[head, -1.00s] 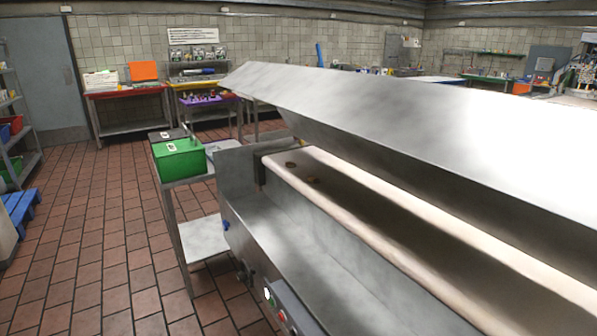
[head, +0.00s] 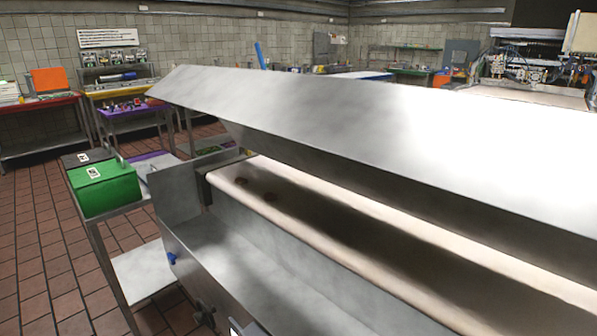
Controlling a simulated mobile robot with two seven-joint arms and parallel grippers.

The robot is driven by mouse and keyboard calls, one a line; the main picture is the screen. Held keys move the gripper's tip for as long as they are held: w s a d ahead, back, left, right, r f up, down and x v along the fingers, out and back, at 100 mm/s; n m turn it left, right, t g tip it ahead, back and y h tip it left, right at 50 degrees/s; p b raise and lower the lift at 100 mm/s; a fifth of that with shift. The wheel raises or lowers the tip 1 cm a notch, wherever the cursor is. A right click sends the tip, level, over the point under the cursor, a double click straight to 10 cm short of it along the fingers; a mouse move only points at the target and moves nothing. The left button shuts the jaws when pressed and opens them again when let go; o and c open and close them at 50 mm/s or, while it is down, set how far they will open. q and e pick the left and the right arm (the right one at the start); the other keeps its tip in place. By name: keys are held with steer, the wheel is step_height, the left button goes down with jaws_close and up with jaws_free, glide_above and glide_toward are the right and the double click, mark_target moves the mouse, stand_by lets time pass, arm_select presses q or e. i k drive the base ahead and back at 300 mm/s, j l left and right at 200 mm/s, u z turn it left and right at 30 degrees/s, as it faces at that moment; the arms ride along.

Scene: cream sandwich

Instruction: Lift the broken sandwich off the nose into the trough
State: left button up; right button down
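Two small dark brown pieces, apparently the broken sandwich (head: 270,197), lie close together on the cream belt near its far left end. They are small and blurred, so I cannot make out their layers. The belt's rounded front edge, the nose (head: 340,254), runs from the far left toward the lower right. Below and in front of it is a long steel trough (head: 235,262), whose visible part looks empty. Neither of my grippers is in view.
A large sloping steel hood (head: 350,125) overhangs the belt and limits room above it. At the trough's far left stands a trolley with a green box (head: 105,190) and a dark box (head: 84,159). Brick-red floor (head: 30,240) lies open at left.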

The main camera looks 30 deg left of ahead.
mark_target(240, 180)
steer(key=i+j+z, duration=0.15)
steer(key=j+z, duration=0.15)
steer(key=j, duration=0.75)
steer(key=j+z, duration=0.3)
steer(key=j, duration=0.75)
